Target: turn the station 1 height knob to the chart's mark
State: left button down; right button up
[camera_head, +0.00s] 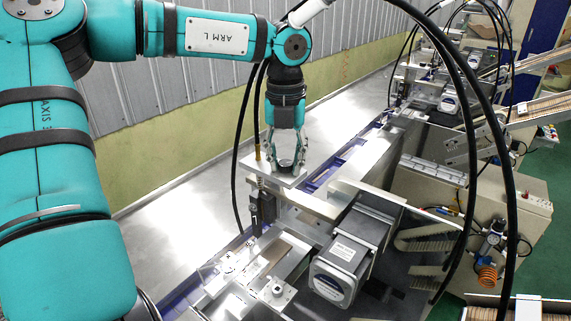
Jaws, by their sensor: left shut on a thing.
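My left gripper (286,155) points down at the middle of the view, on the end of my teal left arm. Its fingers are closed around a dark round knob (286,166), which I take to be the height knob. The knob sits above a light metal plate (275,178) at the near station. The fingers hide much of the knob, and any mark on it is too small to read. I see no chart that I can make out. My right gripper is not in view.
A grey motor (345,262) stands right of the knob. Black cables (497,130) arc across the right side, and one hangs close left of the gripper. A similar station (450,95) stands farther back. Open metal surface (185,215) lies to the left.

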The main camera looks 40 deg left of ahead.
aim_at(286, 163)
pick_arm(q)
jog(key=shift+m, duration=0.3)
jog(key=c, duration=1)
grip_release()
notch_tip(286, 163, up, 12)
